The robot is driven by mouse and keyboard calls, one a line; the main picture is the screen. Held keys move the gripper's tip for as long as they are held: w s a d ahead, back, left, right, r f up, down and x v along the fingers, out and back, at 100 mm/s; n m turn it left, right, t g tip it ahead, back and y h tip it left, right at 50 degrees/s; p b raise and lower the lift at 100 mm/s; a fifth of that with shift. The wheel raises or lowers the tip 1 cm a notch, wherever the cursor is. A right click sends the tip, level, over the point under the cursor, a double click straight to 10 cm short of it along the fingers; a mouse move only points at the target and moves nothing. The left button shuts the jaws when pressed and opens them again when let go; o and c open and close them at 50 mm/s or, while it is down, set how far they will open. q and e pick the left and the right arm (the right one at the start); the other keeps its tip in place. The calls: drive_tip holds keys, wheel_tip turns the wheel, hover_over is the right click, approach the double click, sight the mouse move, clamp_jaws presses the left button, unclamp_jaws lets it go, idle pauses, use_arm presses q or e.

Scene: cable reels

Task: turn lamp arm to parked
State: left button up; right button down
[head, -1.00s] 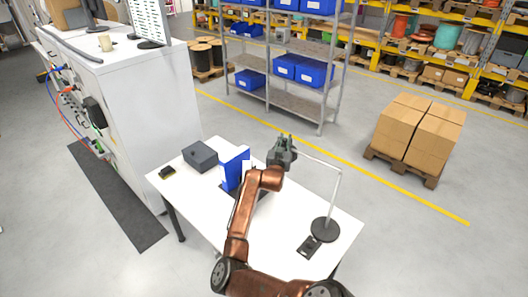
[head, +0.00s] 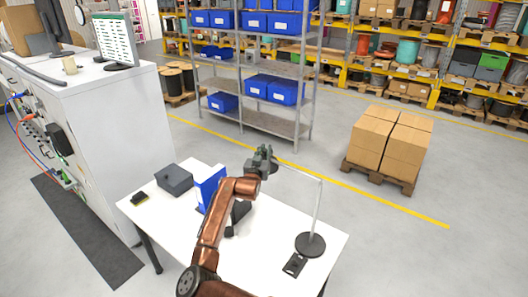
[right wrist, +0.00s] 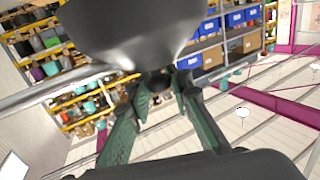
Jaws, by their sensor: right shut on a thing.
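The desk lamp has a round dark base (head: 310,245) on the white table and an upright pale pole. Its thin lamp arm (head: 297,171) reaches left from the pole top. My right gripper (head: 264,160) is at the far left end of this arm, above the table's back edge. In the right wrist view, a large dark lamp head (right wrist: 140,30) fills the top, and my green fingers (right wrist: 158,105) close around a small dark part below it. The exact contact is partly hidden. My left gripper is not in view.
The white table (head: 270,265) also bears a blue upright object (head: 210,187), a grey box (head: 174,179), a small black-and-yellow item (head: 139,198) and a dark flat plate (head: 294,265) by the lamp base. A white cabinet (head: 125,140) stands left.

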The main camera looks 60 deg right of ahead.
drive_tip(key=c, duration=2.2)
unclamp_jaws()
drive_tip(key=shift+d+r, duration=0.1)
drive_tip(key=shift+r, duration=0.2)
drive_tip(key=o, duration=0.4)
drive_tip(key=shift+s+f, duration=0.1)
drive_tip(key=shift+f, duration=0.05)
drive_tip(key=shift+c, duration=0.2)
drive_tip(key=shift+o, duration=0.2)
drive_tip(key=shift+f, duration=0.1)
drive_tip(key=v, duration=1.2)
